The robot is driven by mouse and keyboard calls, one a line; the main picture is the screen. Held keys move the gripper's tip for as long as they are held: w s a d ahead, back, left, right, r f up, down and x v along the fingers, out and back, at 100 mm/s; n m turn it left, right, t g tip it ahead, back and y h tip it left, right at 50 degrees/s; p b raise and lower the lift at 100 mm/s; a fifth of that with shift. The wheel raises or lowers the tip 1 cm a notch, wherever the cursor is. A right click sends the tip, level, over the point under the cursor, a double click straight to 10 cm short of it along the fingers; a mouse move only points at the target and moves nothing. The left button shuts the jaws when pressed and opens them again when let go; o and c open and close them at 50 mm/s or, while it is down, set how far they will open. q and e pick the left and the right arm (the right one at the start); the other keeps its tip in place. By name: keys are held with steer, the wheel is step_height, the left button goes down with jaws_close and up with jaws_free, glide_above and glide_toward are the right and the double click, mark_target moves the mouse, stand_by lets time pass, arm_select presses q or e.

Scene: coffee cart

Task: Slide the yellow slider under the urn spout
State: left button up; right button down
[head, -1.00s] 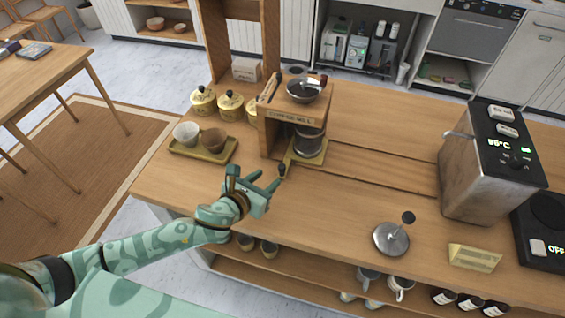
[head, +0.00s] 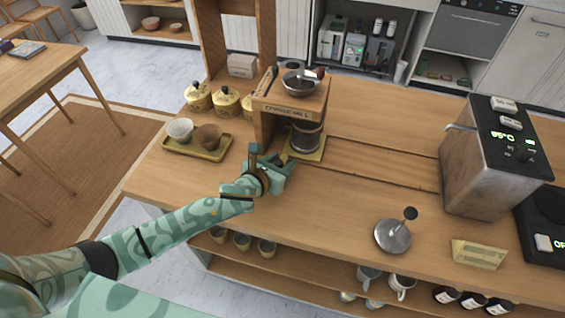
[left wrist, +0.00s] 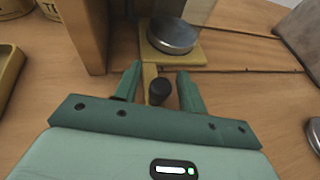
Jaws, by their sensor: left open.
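The yellow slider (head: 318,155) is a flat plate under the wooden coffee mill (head: 292,106). A dark glass and metal container (head: 307,137) stands on it. In the left wrist view the slider (left wrist: 190,54) has a narrow handle with a black knob (left wrist: 159,91). My left gripper (head: 282,164) is open, and its fingers lie on either side of the knob in the left wrist view (left wrist: 160,88). I cannot tell whether they touch it. The urn (head: 490,165) is the metal box at the right, with its spout (head: 461,127) on its left side. My right gripper is not in view.
A grooved track (head: 385,167) runs along the counter from the mill toward the urn and looks clear. A tamper-like metal tool (head: 393,236) and a yellow card (head: 478,254) stand near the front edge. A tray (head: 212,155) with two cups is left of the mill.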

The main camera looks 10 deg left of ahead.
arm_select(q)
steer(key=shift+w+d+f, duration=0.15)
steer(key=shift+w, duration=0.3)
